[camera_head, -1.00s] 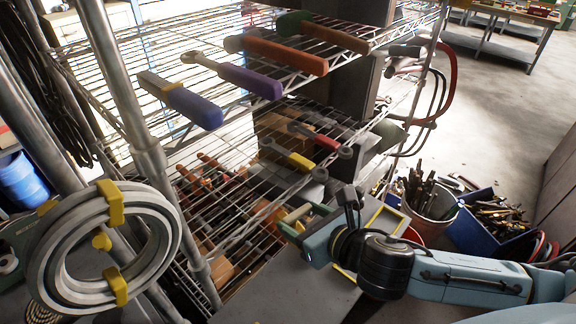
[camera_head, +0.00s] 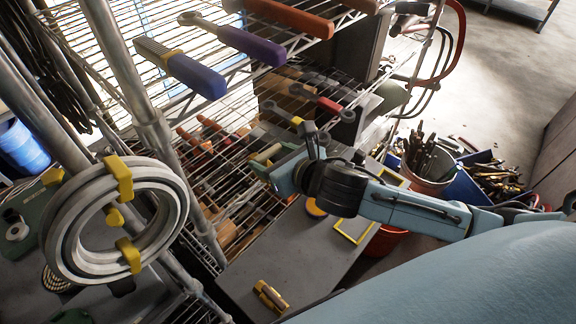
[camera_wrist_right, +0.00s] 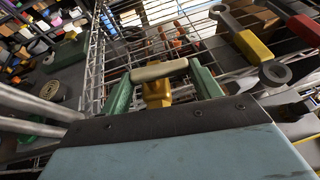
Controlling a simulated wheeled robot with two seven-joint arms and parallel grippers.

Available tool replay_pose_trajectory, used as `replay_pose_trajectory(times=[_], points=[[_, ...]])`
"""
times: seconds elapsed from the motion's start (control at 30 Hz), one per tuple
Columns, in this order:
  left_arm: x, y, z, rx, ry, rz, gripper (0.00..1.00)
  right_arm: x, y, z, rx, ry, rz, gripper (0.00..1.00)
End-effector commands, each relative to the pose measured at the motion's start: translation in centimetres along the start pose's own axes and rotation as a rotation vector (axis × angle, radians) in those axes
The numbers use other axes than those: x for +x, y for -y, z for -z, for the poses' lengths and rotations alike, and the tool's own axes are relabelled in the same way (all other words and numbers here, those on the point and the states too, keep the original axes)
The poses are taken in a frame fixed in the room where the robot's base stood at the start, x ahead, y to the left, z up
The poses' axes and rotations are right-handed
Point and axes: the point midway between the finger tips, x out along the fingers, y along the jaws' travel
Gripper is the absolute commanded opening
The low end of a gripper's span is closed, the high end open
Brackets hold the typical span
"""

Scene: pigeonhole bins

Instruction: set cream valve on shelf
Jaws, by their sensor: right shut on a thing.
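The cream valve shows in the right wrist view as a cream bar (camera_wrist_right: 160,70) on a yellow-brass body (camera_wrist_right: 157,93). My right gripper (camera_wrist_right: 163,84) is shut on it, with a green finger on each side. In the head view the right gripper (camera_head: 262,161) is at the front of the wire shelf rack, near the lower wire shelf (camera_head: 238,187). The valve (camera_head: 267,153) is small there and partly hidden by the fingers. I cannot tell whether it touches the shelf. My left gripper is not in view.
Several wrenches and handled tools, including a red-handled one (camera_head: 318,99), lie on the racks. Orange-handled tools (camera_head: 197,143) lie behind the gripper. A brass piece (camera_head: 270,296) lies on the grey surface below (camera_head: 305,240). Bins of tools (camera_head: 427,163) stand at right.

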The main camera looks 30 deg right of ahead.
Motion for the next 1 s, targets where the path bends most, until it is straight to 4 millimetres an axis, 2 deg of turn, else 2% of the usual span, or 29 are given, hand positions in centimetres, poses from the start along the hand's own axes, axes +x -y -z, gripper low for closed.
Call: replay_pose_trajectory(times=[0.4, 0.6, 0.8, 1.0], points=[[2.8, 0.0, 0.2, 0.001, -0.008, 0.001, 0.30, 5.6, -0.8, -2.0, 0.002, 0.007, -0.001, 0.11], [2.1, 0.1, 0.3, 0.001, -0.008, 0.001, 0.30, 7.7, -1.1, -2.6, 0.000, 0.005, 0.000, 0.11], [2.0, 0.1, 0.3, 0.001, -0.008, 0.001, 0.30, 8.9, -1.3, -2.7, 0.000, 0.005, 0.000, 0.11], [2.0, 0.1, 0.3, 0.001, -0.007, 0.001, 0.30, 9.2, -1.3, -2.7, 0.000, 0.005, 0.000, 0.11]])
